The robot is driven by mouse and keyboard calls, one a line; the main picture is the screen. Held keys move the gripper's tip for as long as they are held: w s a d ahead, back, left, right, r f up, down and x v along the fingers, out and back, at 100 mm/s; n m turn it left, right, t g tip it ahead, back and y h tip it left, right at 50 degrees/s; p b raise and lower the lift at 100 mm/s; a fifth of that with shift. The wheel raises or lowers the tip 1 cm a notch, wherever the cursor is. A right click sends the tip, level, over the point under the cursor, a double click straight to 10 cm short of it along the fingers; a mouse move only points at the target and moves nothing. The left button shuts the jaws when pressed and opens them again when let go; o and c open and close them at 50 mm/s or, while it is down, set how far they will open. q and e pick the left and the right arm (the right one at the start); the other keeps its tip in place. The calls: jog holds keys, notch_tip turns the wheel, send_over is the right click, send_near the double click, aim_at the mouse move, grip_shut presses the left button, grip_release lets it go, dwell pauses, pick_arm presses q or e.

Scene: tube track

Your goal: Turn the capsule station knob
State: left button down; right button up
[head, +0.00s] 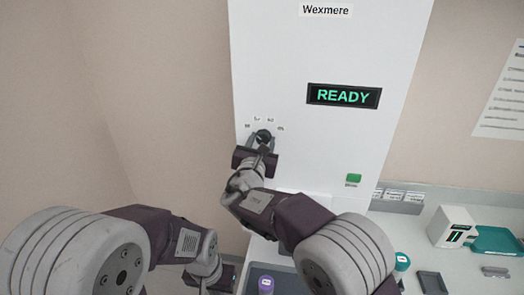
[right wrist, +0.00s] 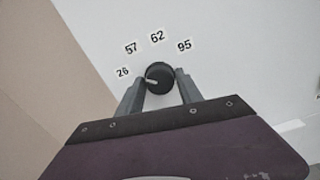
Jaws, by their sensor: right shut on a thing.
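The capsule station (head: 330,55) is a tall white panel marked Wexmere, with a lit display (head: 343,96) reading READY. Its round black knob (head: 264,136) is at the panel's lower left. My right gripper (head: 263,141) is shut on the knob, one finger on each side. My left gripper (head: 222,277) is low at the bottom, partly hidden by arm links; its jaws are unclear.
A green button (head: 354,178) is on the panel's lower right. A counter to the right holds a white device (head: 453,227), a teal tray (head: 498,240) and a teal-capped tube (head: 402,261). A purple-capped tube (head: 266,284) stands at the bottom. Bare wall is left of the panel.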

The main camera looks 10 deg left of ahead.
jog(key=shift+m+b, duration=3)
jog(key=shift+b, duration=1.25)
jog(key=o, duration=1.3)
jog(key=shift+o, duration=0.2)
jog(key=shift+s, duration=0.15)
